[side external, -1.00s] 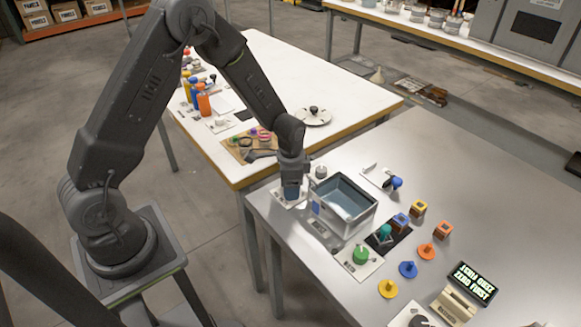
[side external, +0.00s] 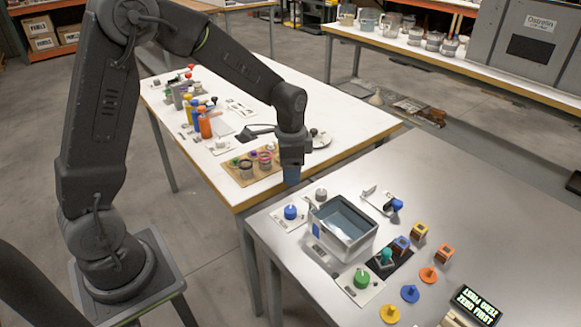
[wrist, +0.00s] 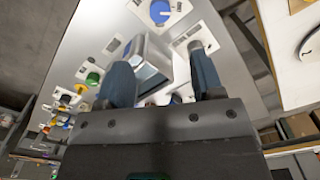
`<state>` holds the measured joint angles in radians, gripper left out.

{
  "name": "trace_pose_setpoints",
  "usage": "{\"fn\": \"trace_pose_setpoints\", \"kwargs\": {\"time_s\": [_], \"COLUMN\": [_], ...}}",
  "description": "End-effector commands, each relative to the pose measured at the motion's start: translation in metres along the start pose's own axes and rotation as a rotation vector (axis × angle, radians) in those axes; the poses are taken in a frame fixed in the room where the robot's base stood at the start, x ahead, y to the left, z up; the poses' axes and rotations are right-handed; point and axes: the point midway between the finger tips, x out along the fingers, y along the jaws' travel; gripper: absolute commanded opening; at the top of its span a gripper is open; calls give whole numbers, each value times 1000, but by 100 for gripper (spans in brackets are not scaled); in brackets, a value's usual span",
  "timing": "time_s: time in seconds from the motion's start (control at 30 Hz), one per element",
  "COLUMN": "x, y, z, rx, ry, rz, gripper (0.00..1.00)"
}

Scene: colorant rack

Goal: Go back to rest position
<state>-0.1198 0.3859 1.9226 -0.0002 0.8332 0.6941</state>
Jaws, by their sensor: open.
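My gripper (side external: 291,174) hangs in the air, pointing down, above the left edge of the grey table. In the wrist view my gripper (wrist: 163,82) shows two blue fingers spread apart with nothing between them. Below it a blue knob (side external: 290,212) sits on a white plate on the grey table. The same knob shows in the wrist view (wrist: 160,11), beyond the fingertips and apart from them.
A grey open bin (side external: 342,228) stands right of the blue knob. A green knob (side external: 361,279), several coloured pegged discs and blocks, and a lit display (side external: 474,305) are on the grey table (side external: 480,190). A white table (side external: 335,100) behind holds bottles and jars.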

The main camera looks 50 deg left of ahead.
Motion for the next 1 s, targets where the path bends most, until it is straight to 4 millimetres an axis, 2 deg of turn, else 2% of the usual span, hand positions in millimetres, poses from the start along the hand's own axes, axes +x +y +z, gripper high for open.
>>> {"fn": "trace_pose_setpoints", "kwargs": {"time_s": [0.17,0.27,0.37,0.5,0.7,0.83,1.0], "x": [-4,-22,-52,-94,-134,-148,-153], "y": [2,9,24,52,95,120,142], "z": [1,5,16,40,81,108,133], "rx": [-7,-36,-93,-197,-346,-437,-523], "ry": [6,31,75,156,282,364,444], "rz": [-5,-24,-54,-96,-134,-145,-145], "gripper": [61,61,61,61,61,61,61]}}
